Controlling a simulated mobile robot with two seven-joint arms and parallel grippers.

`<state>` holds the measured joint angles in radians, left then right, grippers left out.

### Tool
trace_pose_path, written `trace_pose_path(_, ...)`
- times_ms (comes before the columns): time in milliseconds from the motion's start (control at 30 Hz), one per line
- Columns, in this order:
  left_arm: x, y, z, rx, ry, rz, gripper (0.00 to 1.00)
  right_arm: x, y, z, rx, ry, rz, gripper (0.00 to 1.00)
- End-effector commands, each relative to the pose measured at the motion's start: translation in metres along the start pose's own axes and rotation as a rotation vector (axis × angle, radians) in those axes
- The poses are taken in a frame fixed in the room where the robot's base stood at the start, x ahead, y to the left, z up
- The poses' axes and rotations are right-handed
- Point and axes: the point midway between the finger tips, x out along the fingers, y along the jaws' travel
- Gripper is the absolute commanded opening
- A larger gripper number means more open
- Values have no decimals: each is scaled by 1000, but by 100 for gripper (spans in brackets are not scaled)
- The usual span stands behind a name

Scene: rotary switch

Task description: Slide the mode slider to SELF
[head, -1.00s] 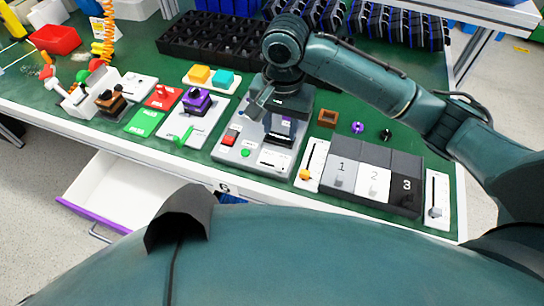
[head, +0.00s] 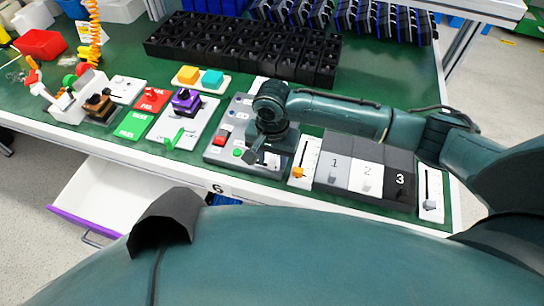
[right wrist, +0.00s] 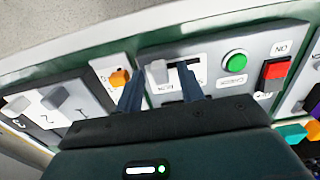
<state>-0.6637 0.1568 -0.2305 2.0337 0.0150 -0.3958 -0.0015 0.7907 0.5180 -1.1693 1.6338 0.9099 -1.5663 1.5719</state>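The mode slider is on a grey control panel (head: 215,150). In the right wrist view its light grey knob (right wrist: 157,72) sits at the left end of a dark slot, with small labels below that are too small to read. My right gripper (right wrist: 160,82) is open, with one finger left of the knob and the other over the slot to its right. I cannot tell whether either finger touches the knob. In the head view my right gripper (head: 258,156) is low over the panel's front right part and hides the slider. My left gripper is not in view.
The panel also has a green button (right wrist: 235,62) and a red switch (right wrist: 274,70). A slider with an orange knob (head: 298,172) and the numbered 1-2-3 blocks (head: 367,172) stand to the right. A black crate (head: 240,45) is behind. An open drawer (head: 100,195) is at front left.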

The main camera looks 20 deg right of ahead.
Motion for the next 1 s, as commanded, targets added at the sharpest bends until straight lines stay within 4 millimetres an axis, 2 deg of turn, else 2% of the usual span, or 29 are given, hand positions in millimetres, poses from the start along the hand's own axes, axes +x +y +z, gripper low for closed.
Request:
trace_pose_path(200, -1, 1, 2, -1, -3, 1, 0, 0, 0, 0, -1, 0, 0, 38)
trace_pose_path(667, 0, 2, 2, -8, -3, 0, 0, 0, 0, 0, -1, -1, 0, 1)
trace_pose_path(1000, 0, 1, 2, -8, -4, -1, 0, 0, 0, 0, 0, -1, 1, 0)
